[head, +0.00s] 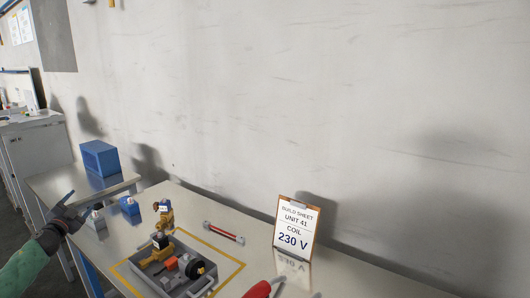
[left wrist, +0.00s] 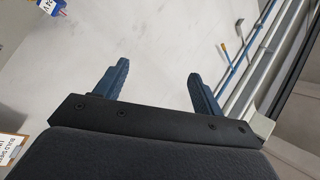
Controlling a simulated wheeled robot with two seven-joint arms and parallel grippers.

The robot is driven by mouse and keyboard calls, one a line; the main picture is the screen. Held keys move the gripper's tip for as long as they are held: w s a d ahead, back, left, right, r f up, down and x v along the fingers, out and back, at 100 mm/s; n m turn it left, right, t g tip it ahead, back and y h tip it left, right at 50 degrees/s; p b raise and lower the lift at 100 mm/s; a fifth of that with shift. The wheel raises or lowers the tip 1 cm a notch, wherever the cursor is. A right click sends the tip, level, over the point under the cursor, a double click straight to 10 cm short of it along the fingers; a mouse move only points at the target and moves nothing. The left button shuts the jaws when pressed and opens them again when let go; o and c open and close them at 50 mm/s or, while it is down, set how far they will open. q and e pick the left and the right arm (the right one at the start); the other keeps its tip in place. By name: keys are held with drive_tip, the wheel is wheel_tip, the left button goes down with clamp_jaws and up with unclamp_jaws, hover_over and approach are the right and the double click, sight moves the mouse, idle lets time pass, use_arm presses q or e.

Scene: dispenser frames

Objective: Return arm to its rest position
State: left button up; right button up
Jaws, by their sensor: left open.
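My left gripper (head: 75,206) is at the left of the head view, beside the left part of the workbench (head: 330,277). It is empty, and its arm comes in from the lower left. In the left wrist view its two blue fingers stand wide apart with nothing between them (left wrist: 158,82). My right gripper does not show in either view.
A grey tray (head: 208,290) with brass and black parts lies inside a yellow outline. A brass valve (head: 165,213), blue coils (head: 129,205) and a red-ended tool (head: 224,233) are around it. A "230 V" build sheet (head: 296,226) stands right. A blue bin (head: 99,158) is behind.

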use_arm(q)
drive_tip(key=s+a+f+n+g+y, duration=0.5)
drive_tip(key=a+f+n+g+y, duration=0.15)
drive_tip(key=a+f+g, duration=0.3)
drive_tip(key=s+d+f+g+h, duration=0.1)
drive_tip(key=s+d+f, duration=0.5)
drive_tip(key=f, duration=0.8)
drive_tip(key=s+d+f+g+h, duration=0.1)
drive_tip(key=s+d+f, duration=0.2)
drive_tip(key=d+f, duration=0.8)
drive_tip(key=s+d+f+g+h, duration=0.15)
drive_tip(key=s+d+f, duration=0.35)
drive_tip(key=f, duration=1.1)
drive_tip(key=s+d+f+g+h, duration=0.2)
drive_tip(key=s+d+f+h, duration=0.1)
drive_tip(key=s+d+f, duration=1.45)
drive_tip(key=s+d+f+g+h, duration=0.1)
drive_tip(key=s+d+f, duration=0.4)
drive_tip(key=s+d, duration=0.5)
drive_tip(key=s+d+f+g+h, duration=0.1)
drive_tip(key=s+d+f, duration=0.3)
drive_tip(key=s+d, duration=0.7)
drive_tip(key=shift+d+f+n+g+b, duration=0.3)
drive_tip(key=shift+d+f+n+g, duration=0.15)
drive_tip(key=shift+d, duration=1.15)
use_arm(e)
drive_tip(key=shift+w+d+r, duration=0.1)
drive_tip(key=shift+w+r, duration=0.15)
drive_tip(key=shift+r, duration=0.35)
